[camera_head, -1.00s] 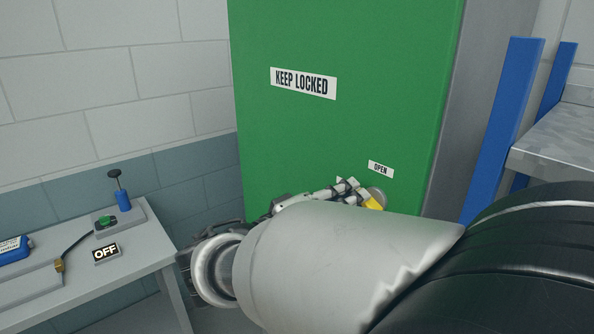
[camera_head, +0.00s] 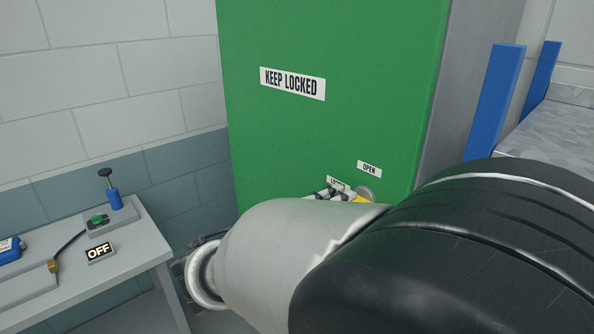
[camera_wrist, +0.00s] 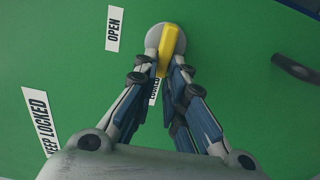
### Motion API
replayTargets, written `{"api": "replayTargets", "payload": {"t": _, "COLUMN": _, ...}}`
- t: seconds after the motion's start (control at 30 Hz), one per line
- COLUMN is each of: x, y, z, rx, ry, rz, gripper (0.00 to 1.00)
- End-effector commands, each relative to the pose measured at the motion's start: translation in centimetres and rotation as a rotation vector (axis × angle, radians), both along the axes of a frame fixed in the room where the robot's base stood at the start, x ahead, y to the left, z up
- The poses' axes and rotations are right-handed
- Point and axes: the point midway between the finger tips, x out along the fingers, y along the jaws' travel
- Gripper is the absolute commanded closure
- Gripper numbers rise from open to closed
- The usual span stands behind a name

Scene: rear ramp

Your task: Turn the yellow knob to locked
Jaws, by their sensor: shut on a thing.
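The yellow knob (camera_wrist: 168,45) sits on a grey round disc (camera_wrist: 152,37) on the green cabinet door (camera_wrist: 230,60). My gripper (camera_wrist: 163,70) is shut on the knob, a finger on each side. The knob's bar runs down the wrist picture, its lower end between the fingertips, towards the partly hidden LOCKED label (camera_wrist: 153,92). The OPEN label (camera_wrist: 115,28) is left of the disc. In the head view only a small part of the knob (camera_head: 360,199) shows past my arm, below the OPEN label (camera_head: 369,168); the LOCKED label (camera_head: 337,183) is partly covered.
A KEEP LOCKED sign (camera_head: 292,83) is higher on the door. A black handle (camera_wrist: 297,68) is right of the knob in the wrist view. A bench (camera_head: 130,247) with an OFF sign (camera_head: 99,252) stands left. Blue posts (camera_head: 494,100) and a shelf (camera_head: 550,135) are right.

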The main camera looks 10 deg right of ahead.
Motion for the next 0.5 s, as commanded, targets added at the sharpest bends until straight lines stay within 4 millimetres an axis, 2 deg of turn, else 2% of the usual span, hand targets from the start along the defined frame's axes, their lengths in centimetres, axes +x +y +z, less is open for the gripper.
{"api": "replayTargets", "payload": {"t": 0.23, "x": 0.01, "y": -0.01, "z": 0.04, "rx": -0.002, "ry": 0.000, "rz": 0.000, "gripper": 1.00}}
{"api": "replayTargets", "payload": {"t": 0.27, "x": 0.01, "y": -0.01, "z": 0.04, "rx": -0.002, "ry": 0.000, "rz": 0.000, "gripper": 0.87}}
{"api": "replayTargets", "payload": {"t": 0.5, "x": 0.01, "y": -0.01, "z": 0.02, "rx": -0.001, "ry": -0.001, "rz": 0.000, "gripper": 0.71}}
